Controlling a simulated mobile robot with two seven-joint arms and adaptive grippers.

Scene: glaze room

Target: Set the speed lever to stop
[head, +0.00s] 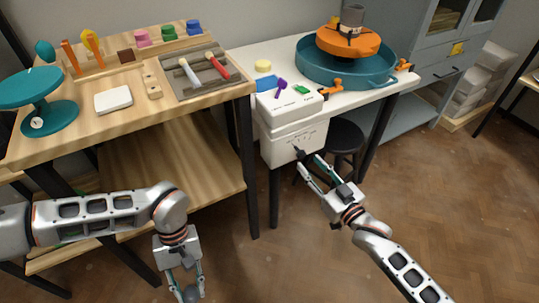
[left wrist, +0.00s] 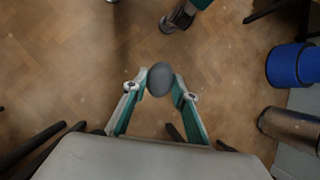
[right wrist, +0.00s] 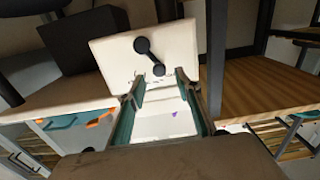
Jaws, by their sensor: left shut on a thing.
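The speed lever (head: 299,152) is a small black lever on the front of a white control box (head: 282,143), fixed at the table's near edge. In the right wrist view the lever (right wrist: 149,57) has two rounded black ends and stands slanted on the white face. My right gripper (head: 311,170) is open, its fingertips just in front of the lever, apparently not touching it. In the right wrist view its fingers (right wrist: 160,88) stand apart below the lever. My left gripper (head: 188,289) is low over the floor, shut on a grey round object (left wrist: 160,78).
A teal basin (head: 340,75) with an orange wheel stands on the white table behind the box. A black stool (head: 345,137) is close behind my right gripper. A wooden workbench (head: 130,125) with tools and a teal turntable (head: 50,119) fills the left. Open floor lies right.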

